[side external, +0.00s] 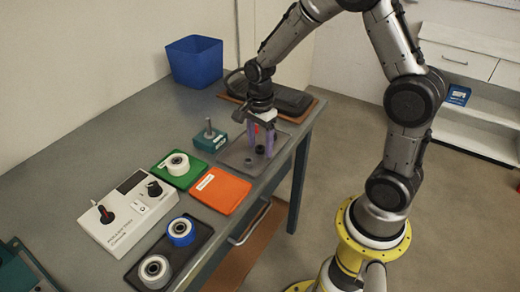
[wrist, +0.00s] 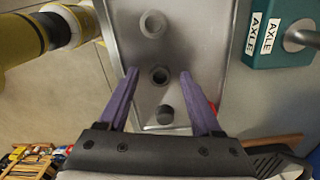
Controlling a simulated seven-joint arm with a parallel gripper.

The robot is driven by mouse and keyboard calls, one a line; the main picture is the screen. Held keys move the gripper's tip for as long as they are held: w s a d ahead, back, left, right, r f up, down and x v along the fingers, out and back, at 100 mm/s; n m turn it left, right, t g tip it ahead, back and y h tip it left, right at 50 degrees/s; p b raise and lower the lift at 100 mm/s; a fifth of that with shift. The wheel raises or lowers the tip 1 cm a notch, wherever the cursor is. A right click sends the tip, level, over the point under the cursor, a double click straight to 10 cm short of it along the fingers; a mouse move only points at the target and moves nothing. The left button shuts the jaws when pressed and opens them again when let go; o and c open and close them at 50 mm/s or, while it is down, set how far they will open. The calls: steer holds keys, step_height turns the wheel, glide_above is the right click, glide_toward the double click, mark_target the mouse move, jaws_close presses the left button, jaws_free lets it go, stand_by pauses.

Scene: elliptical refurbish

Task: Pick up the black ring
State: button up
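My gripper (side external: 261,146) points down over a grey metal tray (side external: 235,155) at the table's right end. In the wrist view its two purple fingers (wrist: 158,75) are apart, with nothing gripped between them. A small dark ring (wrist: 160,74) with a hole lies on the tray and appears between the fingertips. A grey round piece (wrist: 165,115) sits nearer the gripper's palm, and a larger nut-like ring (wrist: 153,23) lies farther off. In the side view a dark piece (side external: 248,162) shows on the tray beside the fingers. I cannot tell the fingers' exact height above the tray.
A teal axle block (side external: 210,138) stands left of the tray. A red part (wrist: 212,106) shows behind the right finger.

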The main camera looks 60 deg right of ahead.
jaws_close()
stand_by(0.3)
